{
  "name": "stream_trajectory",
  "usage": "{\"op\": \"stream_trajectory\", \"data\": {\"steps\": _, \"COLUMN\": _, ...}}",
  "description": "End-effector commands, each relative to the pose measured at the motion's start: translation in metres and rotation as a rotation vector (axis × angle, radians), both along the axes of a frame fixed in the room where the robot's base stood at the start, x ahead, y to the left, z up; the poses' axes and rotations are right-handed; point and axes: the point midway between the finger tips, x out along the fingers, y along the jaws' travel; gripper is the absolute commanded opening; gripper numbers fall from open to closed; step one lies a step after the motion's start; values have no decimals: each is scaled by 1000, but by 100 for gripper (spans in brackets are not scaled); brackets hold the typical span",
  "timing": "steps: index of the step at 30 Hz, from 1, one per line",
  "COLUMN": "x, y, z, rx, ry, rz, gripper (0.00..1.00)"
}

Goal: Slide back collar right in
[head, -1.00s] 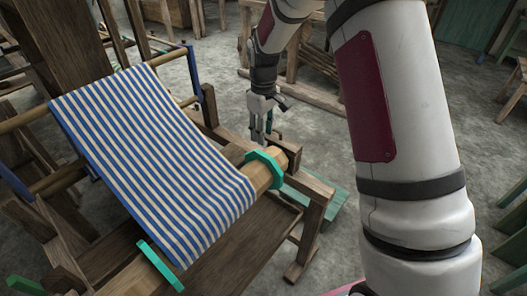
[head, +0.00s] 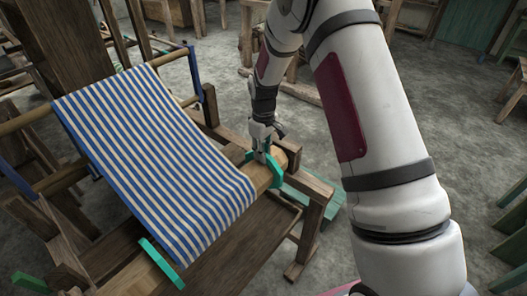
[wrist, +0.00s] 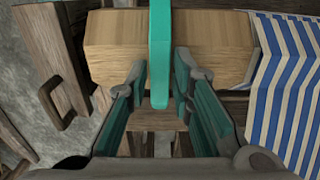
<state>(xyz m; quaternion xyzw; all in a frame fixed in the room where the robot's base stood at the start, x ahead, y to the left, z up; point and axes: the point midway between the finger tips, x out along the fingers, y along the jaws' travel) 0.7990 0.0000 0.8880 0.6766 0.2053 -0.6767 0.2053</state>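A teal collar (head: 276,170) sits around the wooden beam (head: 262,178) at the right end of the striped cloth (head: 155,160). In the wrist view the collar (wrist: 160,55) crosses the beam (wrist: 215,45) as an upright band, with bare wood between it and the cloth (wrist: 290,75) on the right. My gripper (head: 262,157) is at the collar in the head view. In the wrist view my gripper (wrist: 160,88) is open, one finger on each side of the collar's near end, with a visible gap at both sides.
A second teal collar (head: 162,263) is at the cloth's other end. The loom's wooden frame (head: 315,210) stands close below and right of the beam. A green board (head: 310,205) lies low behind it. Open grey floor (head: 290,115) lies beyond.

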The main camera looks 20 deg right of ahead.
Motion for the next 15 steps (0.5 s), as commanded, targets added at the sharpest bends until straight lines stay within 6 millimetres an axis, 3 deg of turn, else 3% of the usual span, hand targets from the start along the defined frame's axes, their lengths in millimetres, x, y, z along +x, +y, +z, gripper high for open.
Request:
{"op": "stream_trajectory", "data": {"steps": 9, "x": -2, "y": 2, "z": 1, "rx": 0, "ry": 0, "rz": 1, "gripper": 0}}
{"op": "stream_trajectory", "data": {"steps": 15, "x": -24, "y": 35, "z": 2, "rx": 0, "ry": 1, "rz": 5, "gripper": 0}}
